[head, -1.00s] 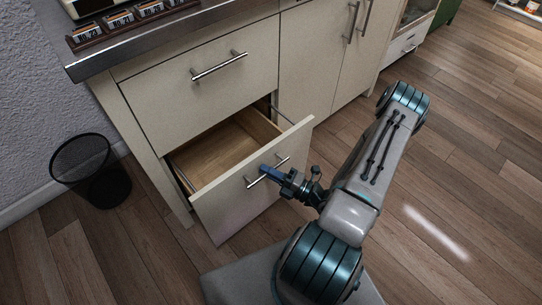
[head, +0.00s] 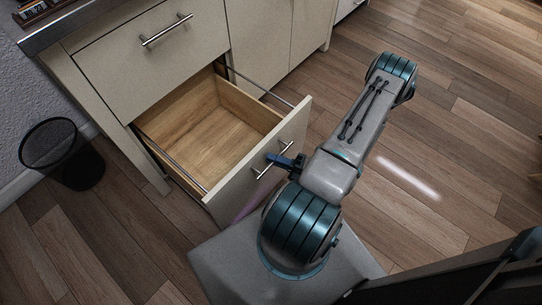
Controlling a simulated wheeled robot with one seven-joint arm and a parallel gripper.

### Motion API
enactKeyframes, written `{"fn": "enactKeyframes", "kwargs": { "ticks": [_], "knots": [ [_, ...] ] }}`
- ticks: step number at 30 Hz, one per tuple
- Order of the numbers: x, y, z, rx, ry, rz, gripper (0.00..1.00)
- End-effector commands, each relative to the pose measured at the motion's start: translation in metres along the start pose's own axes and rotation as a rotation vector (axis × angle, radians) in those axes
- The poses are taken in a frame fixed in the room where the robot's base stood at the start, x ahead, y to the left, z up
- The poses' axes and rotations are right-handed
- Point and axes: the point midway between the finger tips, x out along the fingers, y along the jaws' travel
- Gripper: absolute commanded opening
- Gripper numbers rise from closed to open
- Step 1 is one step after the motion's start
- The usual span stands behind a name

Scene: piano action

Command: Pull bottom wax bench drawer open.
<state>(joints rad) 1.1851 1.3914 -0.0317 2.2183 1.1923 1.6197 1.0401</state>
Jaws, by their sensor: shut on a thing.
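The bottom drawer (head: 222,128) of the pale bench is pulled well out, and its bare wooden inside shows empty. Its front panel (head: 293,130) stands clear of the cabinet, with a metal bar handle (head: 262,174) on it. My gripper (head: 280,160) is shut on this handle near its middle. My forearm partly hides the gripper's body. The upper drawer (head: 150,60) of the bench is closed, with its own bar handle (head: 166,30).
A black mesh bin (head: 62,155) stands on the floor at the left by the wall. Cabinet doors (head: 275,35) right of the drawers are closed. Wooden floor (head: 440,130) is free at the right. Small boxes (head: 33,9) sit on the countertop.

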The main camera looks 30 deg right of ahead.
Motion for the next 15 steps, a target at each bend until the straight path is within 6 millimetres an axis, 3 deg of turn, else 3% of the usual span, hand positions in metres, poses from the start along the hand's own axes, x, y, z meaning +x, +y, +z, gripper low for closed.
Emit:
{"fn": "enactKeyframes", "kwargs": {
  "ticks": [12, 13, 15],
  "knots": [
    [-0.0033, 0.0001, -0.0009, 0.002, -0.004, -0.001, 0.0],
    [-0.0033, 0.0001, -0.0009, 0.002, -0.004, -0.001, 0.16],
    [-0.0034, 0.0002, -0.0006, 0.002, -0.005, -0.001, 0.32]
  ]
}}
